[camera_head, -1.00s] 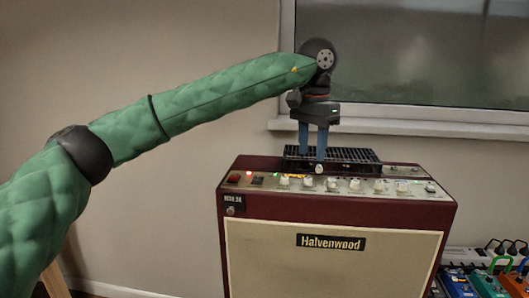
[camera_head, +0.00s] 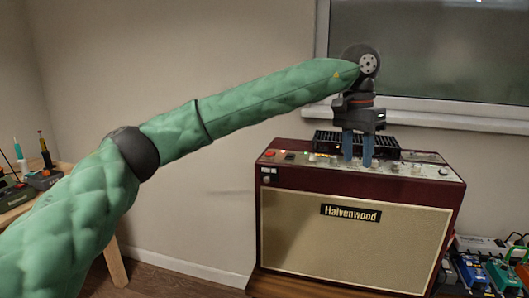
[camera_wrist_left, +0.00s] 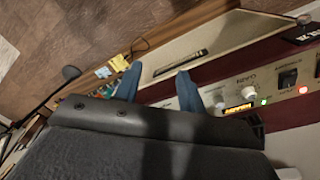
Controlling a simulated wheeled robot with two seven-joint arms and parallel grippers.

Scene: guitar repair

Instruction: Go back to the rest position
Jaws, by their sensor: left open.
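My left gripper (camera_head: 358,163) is at the top of a dark red amplifier (camera_head: 285,180), in front of its control panel in the head view. Its two blue fingers point down and stand apart, with nothing between them. In the left wrist view the open fingers (camera_wrist_left: 158,88) show beside the panel's knobs (camera_wrist_left: 248,92) and lit indicators. My green left arm comes in from the left. My right gripper is not in view.
A black grille (camera_head: 325,142) sits on top of the amplifier behind the gripper. A window sill (camera_head: 440,116) runs behind it. Coloured pedals (camera_head: 475,272) lie at the lower right. A wooden workbench (camera_head: 20,205) with tools stands at the left.

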